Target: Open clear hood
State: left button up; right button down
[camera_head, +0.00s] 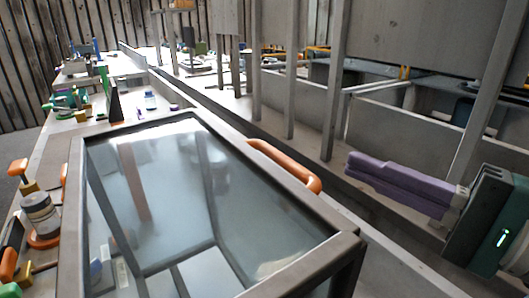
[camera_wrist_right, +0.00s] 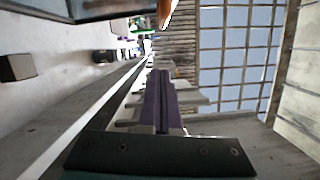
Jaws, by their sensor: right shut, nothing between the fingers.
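The clear hood (camera_head: 190,200) is a grey-framed box with a glassy top, standing on the bench in the head view. It looks closed. An orange handle (camera_head: 284,166) runs along its right side; its end also shows at the top of the right wrist view (camera_wrist_right: 166,12). My right gripper (camera_head: 350,165), with purple fingers and a dark green body, is to the right of the handle and apart from it. Its fingers are shut with nothing between them. In the right wrist view the purple fingers (camera_wrist_right: 160,98) lie together. My left gripper is not in view.
Grey upright posts (camera_head: 335,80) stand behind the hood and near my right gripper. A jar (camera_head: 40,214) and orange-handled clamps (camera_head: 18,168) sit left of the hood. Several small items crowd the far bench. A low grey wall (camera_head: 385,135) lies behind my right gripper.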

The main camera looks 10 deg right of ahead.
jog(key=a, duration=0.1)
jog(key=a+p, duration=0.1)
jog(key=a, duration=0.1)
jog(key=w+a, duration=0.1)
jog(key=a, duration=0.1)
jog(key=shift+w+a+r+p, duration=0.1)
jog(key=shift+a+r+p, duration=0.1)
jog(key=shift+r+p, duration=0.2)
jog(key=shift+r, duration=0.1)
